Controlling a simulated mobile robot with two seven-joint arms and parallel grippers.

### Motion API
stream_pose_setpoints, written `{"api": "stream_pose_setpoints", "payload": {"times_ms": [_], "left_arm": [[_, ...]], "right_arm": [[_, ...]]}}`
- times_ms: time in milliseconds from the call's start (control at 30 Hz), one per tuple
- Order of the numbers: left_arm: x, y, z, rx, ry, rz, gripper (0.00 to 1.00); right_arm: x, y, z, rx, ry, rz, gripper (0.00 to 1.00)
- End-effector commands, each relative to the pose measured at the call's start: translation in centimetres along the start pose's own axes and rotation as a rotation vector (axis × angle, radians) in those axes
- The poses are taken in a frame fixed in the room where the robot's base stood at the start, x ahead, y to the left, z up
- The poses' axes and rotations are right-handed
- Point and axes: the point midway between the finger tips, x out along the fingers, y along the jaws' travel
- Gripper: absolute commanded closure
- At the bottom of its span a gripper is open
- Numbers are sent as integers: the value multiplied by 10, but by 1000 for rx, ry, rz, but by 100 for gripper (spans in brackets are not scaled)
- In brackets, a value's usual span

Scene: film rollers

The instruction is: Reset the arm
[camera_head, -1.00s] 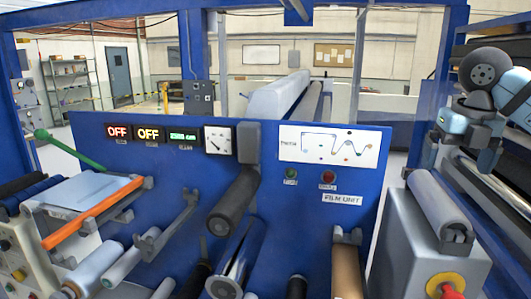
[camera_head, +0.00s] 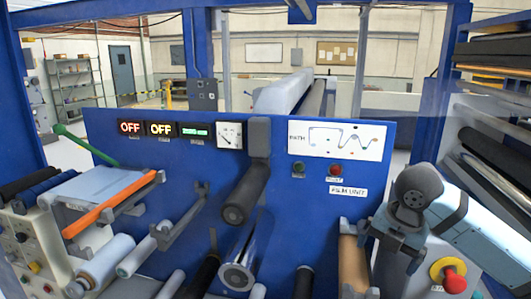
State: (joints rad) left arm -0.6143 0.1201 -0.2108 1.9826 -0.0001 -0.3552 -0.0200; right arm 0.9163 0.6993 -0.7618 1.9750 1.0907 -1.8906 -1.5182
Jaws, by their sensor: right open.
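My right arm comes in from the right edge, with a light blue link and a dark round joint. Its gripper (camera_head: 382,232) is at the lower right, in front of the blue panel (camera_head: 285,215) and close to the brown roller (camera_head: 352,262) in the view. It is open with nothing seen in it. Its fingers are small and partly hidden by the arm. My left arm and gripper are not in view.
A red emergency button (camera_head: 453,280) on a yellow base is beside my right arm. A dark roller (camera_head: 246,193) and a shiny roller (camera_head: 240,262) project from the panel. An orange bar (camera_head: 112,205) is at left. Metal rollers (camera_head: 495,165) line the right side.

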Motion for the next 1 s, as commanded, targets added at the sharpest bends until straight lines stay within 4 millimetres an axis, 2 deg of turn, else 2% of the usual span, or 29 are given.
{"api": "stream_pose_setpoints", "payload": {"times_ms": [33, 100, 267, 400, 567, 700, 800, 1000], "left_arm": [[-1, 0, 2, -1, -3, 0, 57], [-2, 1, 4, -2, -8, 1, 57], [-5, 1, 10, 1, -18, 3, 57], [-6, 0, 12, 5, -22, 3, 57], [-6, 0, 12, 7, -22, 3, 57], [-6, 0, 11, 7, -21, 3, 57], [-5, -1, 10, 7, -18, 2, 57], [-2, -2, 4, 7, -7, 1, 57]], "right_arm": [[22, 0, -19, 59, 21, 19, 0], [44, -1, -40, 165, 37, 52, 0], [88, -11, -86, 438, 85, 120, 0], [118, -28, -123, 711, 132, 163, 0], [144, -58, -158, 1057, 173, 189, 0], [162, -94, -185, 1382, 185, 192, 0], [170, -124, -200, 1611, 171, 187, 0], [178, -179, -222, 1961, 104, 172, 0]]}}
